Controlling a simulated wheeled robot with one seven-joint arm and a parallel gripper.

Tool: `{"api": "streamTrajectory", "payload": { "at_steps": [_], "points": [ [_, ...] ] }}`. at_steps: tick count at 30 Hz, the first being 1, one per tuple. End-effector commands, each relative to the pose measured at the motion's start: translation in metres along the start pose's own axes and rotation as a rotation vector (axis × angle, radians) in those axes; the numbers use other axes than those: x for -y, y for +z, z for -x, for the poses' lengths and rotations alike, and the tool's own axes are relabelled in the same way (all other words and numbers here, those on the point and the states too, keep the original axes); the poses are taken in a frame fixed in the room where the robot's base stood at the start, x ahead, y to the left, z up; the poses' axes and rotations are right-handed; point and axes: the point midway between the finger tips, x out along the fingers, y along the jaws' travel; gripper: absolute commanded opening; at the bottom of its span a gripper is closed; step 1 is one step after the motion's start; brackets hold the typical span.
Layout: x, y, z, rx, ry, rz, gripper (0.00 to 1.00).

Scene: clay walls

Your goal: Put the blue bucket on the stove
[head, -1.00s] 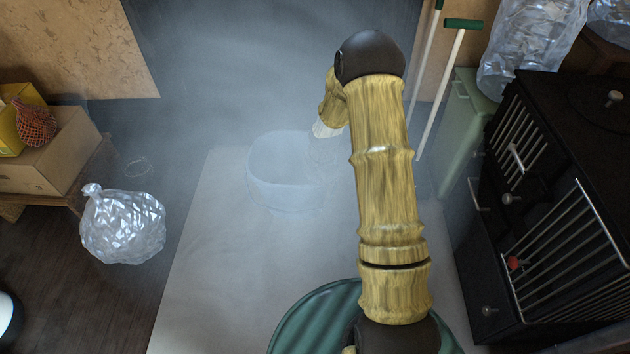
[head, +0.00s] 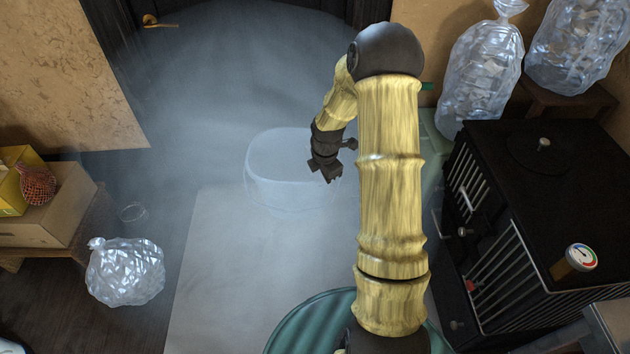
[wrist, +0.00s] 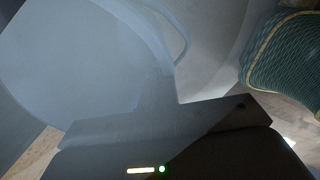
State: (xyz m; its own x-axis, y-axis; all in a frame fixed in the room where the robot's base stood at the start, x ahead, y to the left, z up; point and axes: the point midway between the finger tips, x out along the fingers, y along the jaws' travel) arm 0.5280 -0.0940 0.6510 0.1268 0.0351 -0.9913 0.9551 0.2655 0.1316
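The blue bucket (head: 272,172) is a pale, translucent blue tub with an open top, upright left of my arm in the head view. It fills the upper left of the wrist view (wrist: 70,60). My gripper (head: 328,174) is at its right-hand rim, dark against it. In the wrist view the fingers (wrist: 160,95) are together at the rim, so my gripper looks shut on it; the contact is dim and partly hidden. The stove (head: 540,190) is the black block at the right, with a flat top, a knob and front bars.
Clear bags (head: 482,65) stand behind the stove, and another clear bag (head: 125,272) lies on the floor at left. A cardboard box (head: 50,222) sits at the left. Haze covers the open floor behind the bucket.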

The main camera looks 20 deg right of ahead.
Motion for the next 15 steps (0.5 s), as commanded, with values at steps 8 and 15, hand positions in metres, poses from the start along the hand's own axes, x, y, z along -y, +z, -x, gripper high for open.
{"api": "streamTrajectory", "payload": {
  "at_steps": [8,15],
  "points": [
    [0.001,0.015,0.078,0.005,0.003,-0.024,0.00],
    [0.005,0.027,0.135,0.008,0.004,-0.043,0.00]
  ]
}}
